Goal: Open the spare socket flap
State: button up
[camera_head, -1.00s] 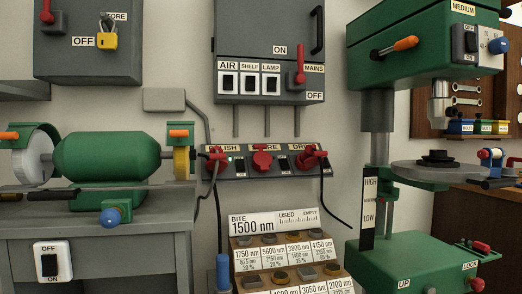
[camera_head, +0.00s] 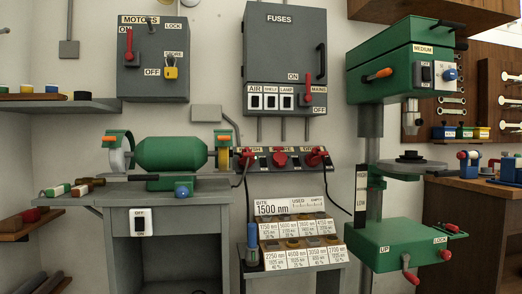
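The socket strip (camera_head: 262,168) is a dark bar on the wall below the fuse box, with three red sockets and small switches. The middle socket has a red round flap (camera_head: 280,159), which looks closed, though it is small. The label above it is partly covered and seems to read SPARE. Red plugs with dark cables sit in the left socket (camera_head: 246,157) and the right socket (camera_head: 315,158). My gripper is not in view.
A grey bench with a green polisher (camera_head: 173,154) stands left of the strip. A green drill press (camera_head: 402,241) stands to the right. A stand of bits (camera_head: 294,232) is directly below the strip. The grey fuse box (camera_head: 285,58) hangs above.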

aim_at(279, 158)
jog(key=u, duration=0.85)
jog(key=i, duration=1.25)
jog(key=z, duration=0.05)
